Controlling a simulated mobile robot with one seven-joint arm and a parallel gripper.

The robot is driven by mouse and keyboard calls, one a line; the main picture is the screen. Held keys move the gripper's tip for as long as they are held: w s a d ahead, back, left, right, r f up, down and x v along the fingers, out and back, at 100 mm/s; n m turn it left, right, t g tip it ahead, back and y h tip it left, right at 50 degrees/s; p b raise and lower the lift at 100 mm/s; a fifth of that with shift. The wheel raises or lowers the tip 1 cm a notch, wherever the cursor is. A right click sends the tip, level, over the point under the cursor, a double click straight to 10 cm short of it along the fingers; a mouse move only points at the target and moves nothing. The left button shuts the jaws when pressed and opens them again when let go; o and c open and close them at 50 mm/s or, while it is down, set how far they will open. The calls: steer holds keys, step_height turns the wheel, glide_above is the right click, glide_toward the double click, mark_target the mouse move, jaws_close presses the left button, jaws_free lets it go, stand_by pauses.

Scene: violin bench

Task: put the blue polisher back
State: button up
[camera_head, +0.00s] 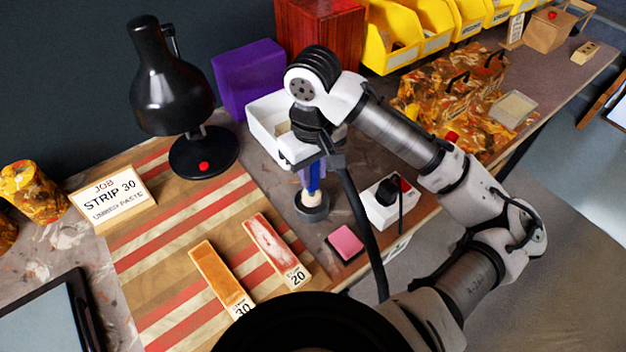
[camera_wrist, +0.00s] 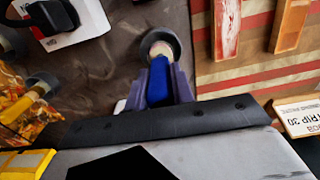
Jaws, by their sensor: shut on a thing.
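The blue polisher (camera_head: 313,184) is upright below my gripper (camera_head: 311,172). It also shows in the wrist view (camera_wrist: 158,85), between the two purplish fingers of my gripper (camera_wrist: 160,82). My gripper is shut on its blue body. The polisher's pale cream end (camera_wrist: 160,50) points down at a round dark grey holder (camera_head: 312,209) on the bench, which rings that end in the wrist view (camera_wrist: 172,38). I cannot tell whether the end rests in the holder or is just above it. The polisher's upper part is hidden by my gripper.
A white bin (camera_head: 262,128) stands close behind my gripper. A white box with a black plug (camera_head: 388,204) is to the right, a pink block (camera_head: 345,242) in front. Two labelled strips (camera_head: 222,279) (camera_head: 275,250) lie on the striped board. A black lamp (camera_head: 175,95) stands left.

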mark_target(313, 183)
steer(key=shift+f, duration=1.75)
steer(key=shift+f, duration=0.15)
steer(key=o, duration=1)
step_height(313, 183, up, 12)
steer(key=shift+r, duration=0.2)
